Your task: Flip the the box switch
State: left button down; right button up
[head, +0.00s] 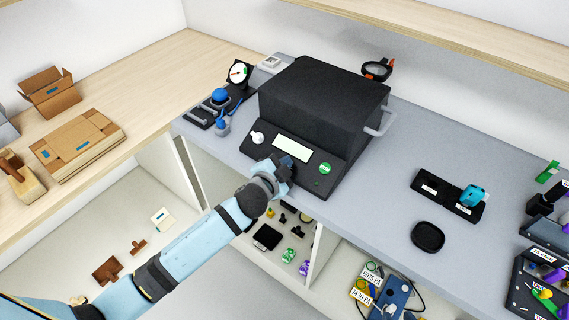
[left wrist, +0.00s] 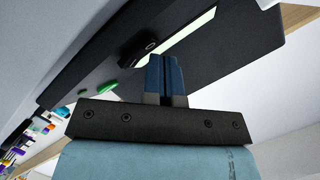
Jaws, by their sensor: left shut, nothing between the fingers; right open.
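The black box (head: 322,92) stands on the grey bench, with a sloped control panel facing me. The panel carries a white knob, a pale screen (head: 291,148) and a green RUN button (head: 325,168). My left gripper (head: 288,162) is at the panel just below the screen. In the left wrist view its blue fingers (left wrist: 164,62) are shut and empty, beside a black switch (left wrist: 136,51). I cannot tell whether they touch it. In the head view the gripper hides the switch. My right gripper is not in view.
A round gauge (head: 238,73) and blue-topped parts stand left of the box. A grey handle (head: 380,125) sticks out on its right. The bench between is clear.

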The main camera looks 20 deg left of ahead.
pick_arm(q)
jog(key=shift+s+r+p, duration=0.4)
jog(key=shift+r+p, duration=0.25)
jog(key=shift+p, duration=0.1)
jog(key=s+r+p, duration=0.1)
jog(key=r+p, duration=0.2)
jog(key=s+r+p, duration=0.1)
jog(key=shift+s+a+r, duration=0.15)
jog(key=shift+s+a, duration=0.05)
jog(key=shift+s, duration=0.1)
dwell(0.5)
